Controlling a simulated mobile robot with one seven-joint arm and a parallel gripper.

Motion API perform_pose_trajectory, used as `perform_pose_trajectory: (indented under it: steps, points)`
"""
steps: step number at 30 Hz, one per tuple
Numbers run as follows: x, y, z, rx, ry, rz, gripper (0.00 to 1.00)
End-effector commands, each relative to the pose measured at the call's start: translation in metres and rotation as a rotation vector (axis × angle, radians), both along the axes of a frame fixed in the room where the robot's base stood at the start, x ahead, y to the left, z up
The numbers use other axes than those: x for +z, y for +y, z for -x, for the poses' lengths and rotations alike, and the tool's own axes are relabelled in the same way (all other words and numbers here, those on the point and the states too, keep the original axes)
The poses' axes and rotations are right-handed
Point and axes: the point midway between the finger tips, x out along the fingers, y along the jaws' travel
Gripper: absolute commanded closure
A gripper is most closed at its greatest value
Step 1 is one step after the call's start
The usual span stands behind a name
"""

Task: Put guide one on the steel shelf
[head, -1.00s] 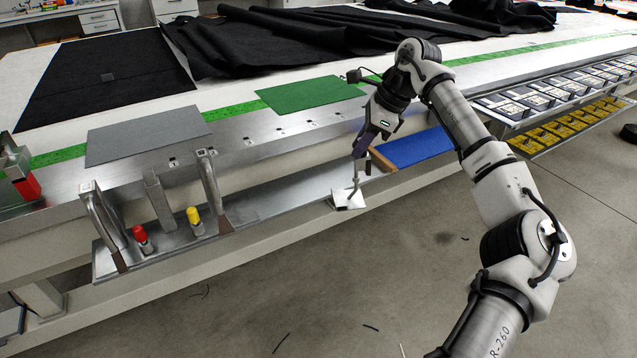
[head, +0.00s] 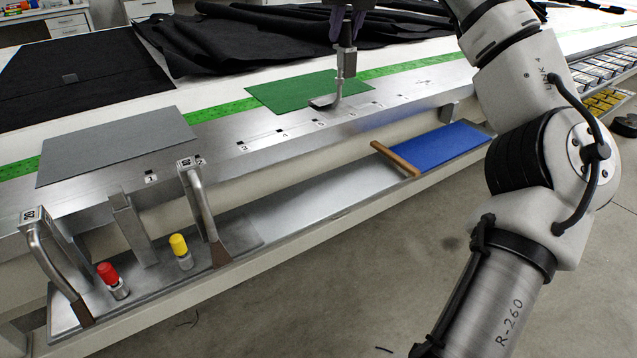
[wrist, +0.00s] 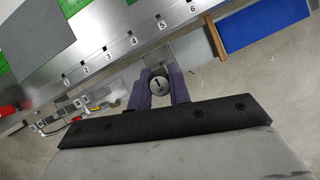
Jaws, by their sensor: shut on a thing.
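My gripper (head: 347,30) is at the top of the head view, shut on guide one (head: 347,62). The guide is a slim grey metal post hanging down to a flat, bent foot. In the head view the foot appears in front of the green sheet and the table's steel edge, with no clear contact. In the wrist view my purple fingers flank the guide's round top (wrist: 160,87), marked 1. The steel shelf (head: 310,198) runs low along the table's front side; its bare middle stretch is empty.
A wooden bar (head: 396,158) separates the bare shelf from a blue panel (head: 437,150). On the shelf's left stand bent metal handles (head: 200,200), a red knob (head: 107,272) and a yellow knob (head: 179,244). The numbered table edge (head: 290,140) overhangs behind the shelf.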

Motion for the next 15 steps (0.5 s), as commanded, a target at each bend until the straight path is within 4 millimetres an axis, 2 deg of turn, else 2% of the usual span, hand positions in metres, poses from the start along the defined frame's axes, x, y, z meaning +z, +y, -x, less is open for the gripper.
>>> perform_pose_trajectory:
  steps: [1,5,8,15]
  points:
    - [-0.011,0.000,0.000,0.000,-0.004,-0.001,1.00]
    - [-0.018,0.000,0.000,0.000,-0.004,-0.003,1.00]
    - [-0.031,-0.001,0.000,0.002,-0.002,-0.002,1.00]
    - [-0.093,-0.001,0.001,0.004,-0.001,-0.003,1.00]
